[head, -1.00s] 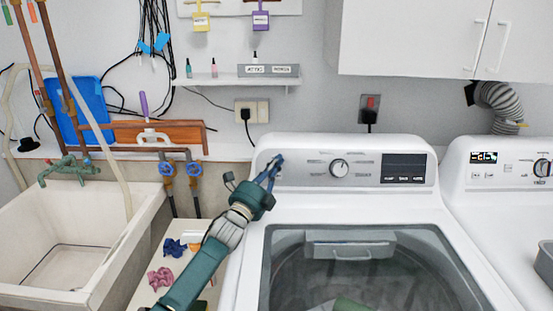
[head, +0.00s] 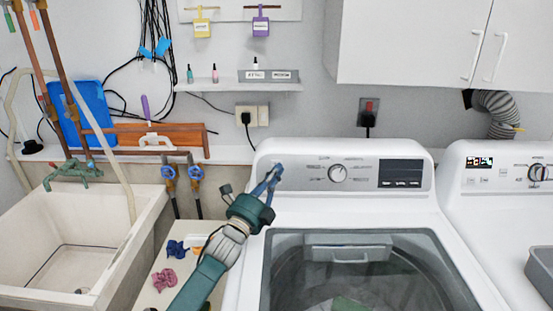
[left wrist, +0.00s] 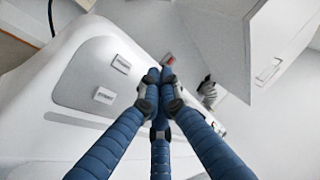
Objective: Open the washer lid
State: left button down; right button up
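The white washer (head: 250,225) stands in the middle of the head view. Its lid (head: 400,285), dark see-through glass in a grey frame, lies in the washer top and looks closed. A pale grey handle (head: 348,248) sits near the lid's back edge. Something green shows dimly through the glass. My left gripper (head: 272,175) is left of the lid, in front of the left end of the control panel. In the left wrist view its blue fingers (left wrist: 160,78) converge with tips together and nothing visible between them. My right gripper is in neither view.
The control panel (head: 300,176) with its knob rises behind the lid. A second white machine (head: 490,225) stands close on the right, with a grey bin (head: 542,275). A sink (head: 140,225) and a small surface with colored cloths (head: 166,280) are left. A wall cabinet (head: 400,45) hangs above.

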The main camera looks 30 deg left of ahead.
aim_at(253, 293)
jog(key=k, duration=1.5)
